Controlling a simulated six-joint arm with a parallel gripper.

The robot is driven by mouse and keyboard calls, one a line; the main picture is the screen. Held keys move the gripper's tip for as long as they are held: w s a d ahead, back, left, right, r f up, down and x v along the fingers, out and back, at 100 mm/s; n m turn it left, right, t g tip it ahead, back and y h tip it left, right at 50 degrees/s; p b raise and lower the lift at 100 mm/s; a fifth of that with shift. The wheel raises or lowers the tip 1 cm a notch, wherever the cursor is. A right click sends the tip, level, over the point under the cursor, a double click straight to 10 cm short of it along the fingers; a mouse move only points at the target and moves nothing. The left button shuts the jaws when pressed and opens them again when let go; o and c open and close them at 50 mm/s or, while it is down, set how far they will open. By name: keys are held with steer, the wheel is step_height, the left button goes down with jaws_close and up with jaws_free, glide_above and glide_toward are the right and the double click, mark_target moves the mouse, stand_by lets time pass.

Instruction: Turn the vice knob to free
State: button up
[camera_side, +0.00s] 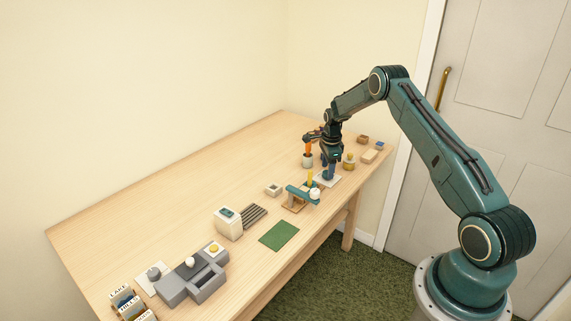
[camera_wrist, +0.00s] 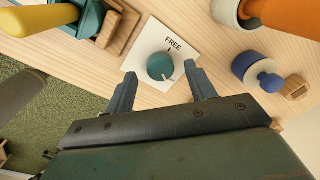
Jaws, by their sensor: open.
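The vice knob (camera_wrist: 161,66) is a round teal dial on a white square plate (camera_wrist: 190,40). The plate carries the word FREE and a short tick above the knob. A pale pointer mark on the knob points to the lower right, away from FREE. My gripper (camera_wrist: 160,74) is open, with one finger to each side of the knob and a gap showing on both sides. In the side view my gripper (camera_side: 328,176) is low over the white plate (camera_side: 319,181) and hides the knob. A teal-and-wood fixture (camera_side: 301,196), perhaps the vice, stands just left of the plate.
An orange-handled tool in a pale pot (camera_side: 308,160) stands close behind my gripper. A blue spool-like piece (camera_wrist: 252,70) is right of the plate in the wrist view. A green mat (camera_side: 279,236) and grey station (camera_side: 190,282) lie farther left. The back-left tabletop is clear.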

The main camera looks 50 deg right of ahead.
steer(key=shift+f, duration=0.7)
steer(key=c, duration=1)
steer(key=shift+o, duration=0.2)
